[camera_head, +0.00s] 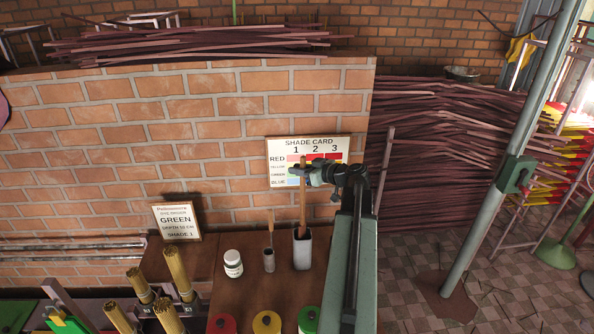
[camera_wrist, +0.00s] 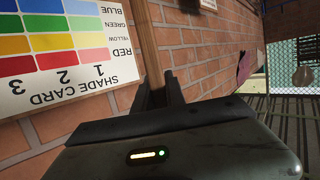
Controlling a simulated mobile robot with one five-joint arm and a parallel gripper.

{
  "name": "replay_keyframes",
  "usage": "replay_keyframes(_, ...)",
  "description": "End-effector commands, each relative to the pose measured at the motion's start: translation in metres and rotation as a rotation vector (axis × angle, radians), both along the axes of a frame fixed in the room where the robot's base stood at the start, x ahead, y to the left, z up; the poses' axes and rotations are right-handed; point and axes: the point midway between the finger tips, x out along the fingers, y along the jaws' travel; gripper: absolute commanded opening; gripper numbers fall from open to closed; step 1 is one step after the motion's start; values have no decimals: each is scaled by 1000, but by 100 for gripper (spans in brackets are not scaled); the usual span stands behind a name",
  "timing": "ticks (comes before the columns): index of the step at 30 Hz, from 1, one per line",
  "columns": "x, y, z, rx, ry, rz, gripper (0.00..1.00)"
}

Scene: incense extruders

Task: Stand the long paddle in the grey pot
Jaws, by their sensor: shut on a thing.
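The stick also runs up between the jaws (camera_wrist: 160,92) in the wrist view, where the paddle (camera_wrist: 150,45) is cut off by the top edge. The grey pot (camera_head: 302,254) is tall and square-sided, directly below my gripper. The paddle's lower end meets the pot's mouth and seems to be inside it; how deep is hidden.
Red, yellow and green lids (camera_head: 267,322) line the front edge. A shade card (camera_head: 280,176) hangs on the brick wall close behind my gripper.

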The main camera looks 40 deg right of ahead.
Motion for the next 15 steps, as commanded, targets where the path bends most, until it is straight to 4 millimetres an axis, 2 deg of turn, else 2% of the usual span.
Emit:
replay_keyframes(1,0,0,-10,0,0,0,0)
replay_keyframes(3,0,0,-16,0,0,0,0)
replay_keyframes(15,1,1,-46,0,0,1,0)
